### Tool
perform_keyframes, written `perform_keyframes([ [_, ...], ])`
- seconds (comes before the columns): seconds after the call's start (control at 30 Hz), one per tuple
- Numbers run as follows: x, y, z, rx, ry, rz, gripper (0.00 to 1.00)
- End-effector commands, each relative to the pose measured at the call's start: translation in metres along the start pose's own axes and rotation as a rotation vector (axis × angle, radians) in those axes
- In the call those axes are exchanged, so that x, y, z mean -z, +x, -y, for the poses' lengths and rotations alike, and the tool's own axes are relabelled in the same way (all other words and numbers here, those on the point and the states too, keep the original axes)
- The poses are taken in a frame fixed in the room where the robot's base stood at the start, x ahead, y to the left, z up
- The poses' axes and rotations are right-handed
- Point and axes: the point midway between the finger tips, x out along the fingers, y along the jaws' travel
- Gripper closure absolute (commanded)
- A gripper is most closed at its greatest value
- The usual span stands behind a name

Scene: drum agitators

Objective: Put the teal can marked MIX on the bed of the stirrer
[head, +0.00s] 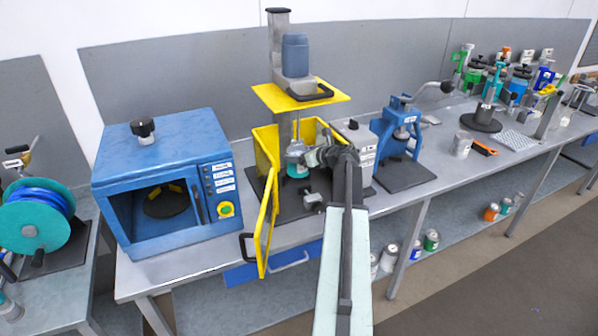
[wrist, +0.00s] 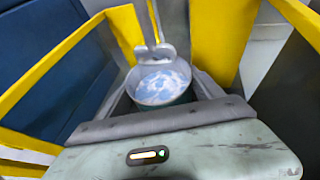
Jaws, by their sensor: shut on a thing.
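The teal can (head: 298,171) is inside the yellow guard of the stirrer (head: 295,55), under its yellow upper plate. My gripper (head: 312,157) reaches in through the open front and is shut on the can. In the wrist view the can (wrist: 161,84) sits between the fingers, its round top pale blue and white. The MIX mark is not readable. The stirrer's dark base (head: 285,216) shows below the guard. My arm hides part of the bed, and I cannot tell whether the can touches it.
The yellow guard door (head: 266,228) stands open at the front left, close to my arm. A blue oven-like box (head: 165,180) is to the left. A blue press (head: 397,135) stands close on the right. The bench beyond holds a grey can (head: 462,145) and several coloured devices.

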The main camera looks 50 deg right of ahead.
Motion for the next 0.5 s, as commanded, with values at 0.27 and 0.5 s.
perform_keyframes([
  [0.27,0.022,0.008,0.001,0.001,0.001,0.001,0.94],
  [0.5,0.023,0.008,0.001,0.002,0.001,0.001,0.94],
])
